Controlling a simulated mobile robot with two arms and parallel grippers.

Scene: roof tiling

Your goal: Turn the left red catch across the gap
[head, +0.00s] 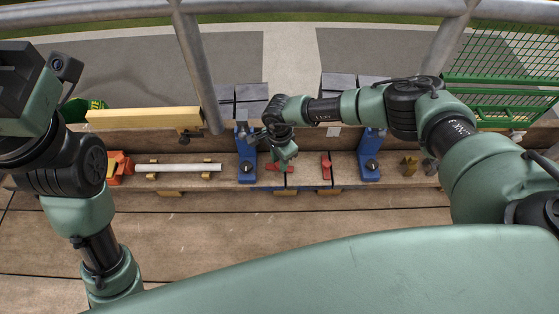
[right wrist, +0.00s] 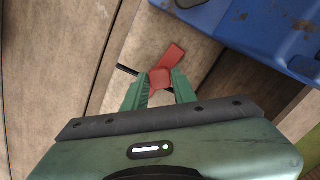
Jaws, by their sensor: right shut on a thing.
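The left red catch (head: 279,168) lies on the wooden bench between two blue stands. My right gripper (head: 284,156) reaches down onto it from above. In the right wrist view, its two green fingers (right wrist: 159,88) are closed on the raised red block of the catch (right wrist: 160,77). The catch's flat red arm (right wrist: 174,54) points to the upper right there. My fingers hide part of the catch. A second red catch (head: 326,167) lies to its right, pointing front to back. My left arm stands at the left, and its fingers do not show.
Blue stands (head: 246,165) and (head: 370,165) flank the catches. A white tube (head: 180,168) on yellow supports and an orange tool (head: 119,166) lie to the left. A yellow beam (head: 145,117) and grey tiles (head: 250,92) are behind. The front planks are clear.

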